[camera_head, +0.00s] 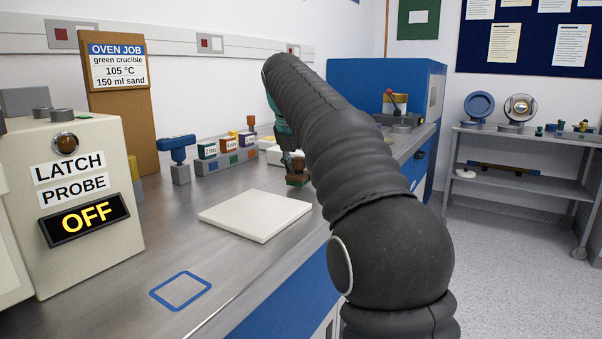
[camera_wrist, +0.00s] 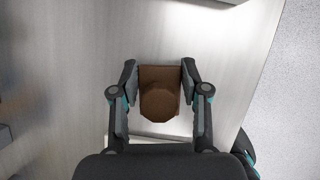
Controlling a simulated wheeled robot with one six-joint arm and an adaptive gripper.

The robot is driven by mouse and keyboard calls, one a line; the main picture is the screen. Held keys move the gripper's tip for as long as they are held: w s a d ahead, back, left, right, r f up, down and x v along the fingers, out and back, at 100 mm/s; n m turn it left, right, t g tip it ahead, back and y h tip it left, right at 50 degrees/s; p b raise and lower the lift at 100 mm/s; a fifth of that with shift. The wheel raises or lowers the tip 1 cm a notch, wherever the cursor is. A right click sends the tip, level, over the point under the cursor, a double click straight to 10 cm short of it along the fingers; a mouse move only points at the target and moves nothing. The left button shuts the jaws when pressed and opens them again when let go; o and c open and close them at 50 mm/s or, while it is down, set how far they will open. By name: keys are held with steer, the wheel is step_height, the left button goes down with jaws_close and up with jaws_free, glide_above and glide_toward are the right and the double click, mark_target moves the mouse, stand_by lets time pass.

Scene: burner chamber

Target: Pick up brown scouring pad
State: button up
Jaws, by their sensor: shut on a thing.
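The brown scouring pad (camera_wrist: 159,79) is a squarish brown block with a rounded brown knob on top. It sits between the two fingers of my gripper (camera_wrist: 159,82) in the wrist view, with a finger against each side. In the head view a small part of the brown pad (camera_head: 297,181) shows below my gripper (camera_head: 293,164), just left of my dark arm. My arm hides much of the gripper there. I cannot tell whether the pad touches the bench.
A white square board (camera_head: 256,215) lies on the metal bench, near the pad. Small coloured blocks (camera_head: 225,145) and a blue-handled tool (camera_head: 177,150) stand behind. The beige latch probe box (camera_head: 75,200) is at left. A blue outlined square (camera_head: 181,291) marks bare bench in front.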

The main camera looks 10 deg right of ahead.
step_height(320, 180, up, 3)
steer(key=shift+r, duration=0.1)
steer(key=s+d+r, duration=0.6)
steer(key=d, duration=0.4)
steer(key=shift+r, duration=0.35)
